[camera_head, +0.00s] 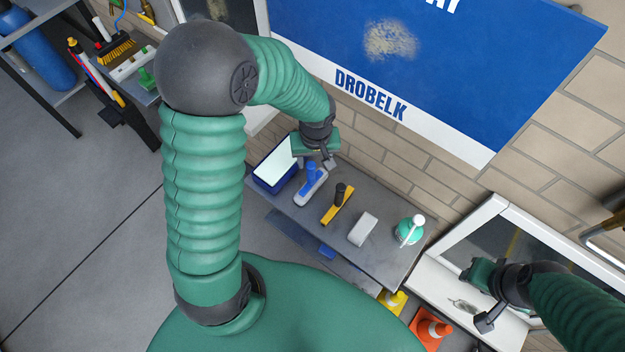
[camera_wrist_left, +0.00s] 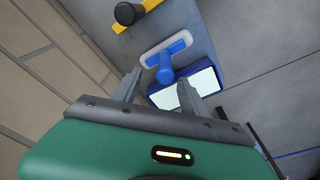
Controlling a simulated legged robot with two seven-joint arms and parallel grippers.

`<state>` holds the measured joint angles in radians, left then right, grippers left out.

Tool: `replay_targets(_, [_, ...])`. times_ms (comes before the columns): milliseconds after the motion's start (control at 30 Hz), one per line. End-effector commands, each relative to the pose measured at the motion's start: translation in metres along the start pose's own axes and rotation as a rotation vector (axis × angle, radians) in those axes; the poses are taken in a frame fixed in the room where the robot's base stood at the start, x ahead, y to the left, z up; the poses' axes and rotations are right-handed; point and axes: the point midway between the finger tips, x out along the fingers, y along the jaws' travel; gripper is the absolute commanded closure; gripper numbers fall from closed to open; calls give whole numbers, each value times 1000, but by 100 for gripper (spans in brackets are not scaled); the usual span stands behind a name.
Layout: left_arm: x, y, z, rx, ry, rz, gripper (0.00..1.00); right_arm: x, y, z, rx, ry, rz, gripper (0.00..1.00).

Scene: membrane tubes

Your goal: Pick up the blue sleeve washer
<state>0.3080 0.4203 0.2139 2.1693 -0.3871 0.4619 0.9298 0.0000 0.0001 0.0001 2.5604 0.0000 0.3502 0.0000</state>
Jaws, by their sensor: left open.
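The blue sleeve washer (camera_head: 311,187) has a blue handle and a pale head, and lies on the grey bench (camera_head: 385,262) between a tray and a yellow tool. In the left wrist view, the washer (camera_wrist_left: 168,48) is just beyond the fingertips, with its handle pointing towards the gap between them. My left gripper (camera_head: 327,162) is open and empty, above the back of the bench close to the washer. It also shows in the left wrist view (camera_wrist_left: 160,88). My right gripper (camera_head: 484,298) is at the right by the window sill; its jaw opening is unclear.
A blue tray (camera_head: 270,186) with a pale inside stands left of the washer. Right of it are a yellow squeegee (camera_head: 330,218) with a black handle, a white block (camera_head: 363,229) and a green spray bottle (camera_head: 410,231). A brick wall (camera_head: 400,165) rises behind. An orange cone (camera_head: 432,329) stands below.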

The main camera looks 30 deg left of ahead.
Motion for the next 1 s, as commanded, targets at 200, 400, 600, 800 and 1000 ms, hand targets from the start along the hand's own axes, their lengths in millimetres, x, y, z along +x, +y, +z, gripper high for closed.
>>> replay_targets(200, [32,1,-1,0,-3,-2,49,2,0,0,0,0,0,64])
replay_targets(400, [67,-4,-1,3,-6,-4,49,-1,0,0,0,1,0,64])
replay_targets(600, [83,-4,-2,2,-1,-1,49,0,0,0,0,1,0,64])
replay_targets(800, [82,-4,-2,1,-1,-1,57,0,0,0,0,1,0,64])
replay_targets(1000, [82,-4,-2,2,-1,-1,83,0,0,0,0,1,0,64])
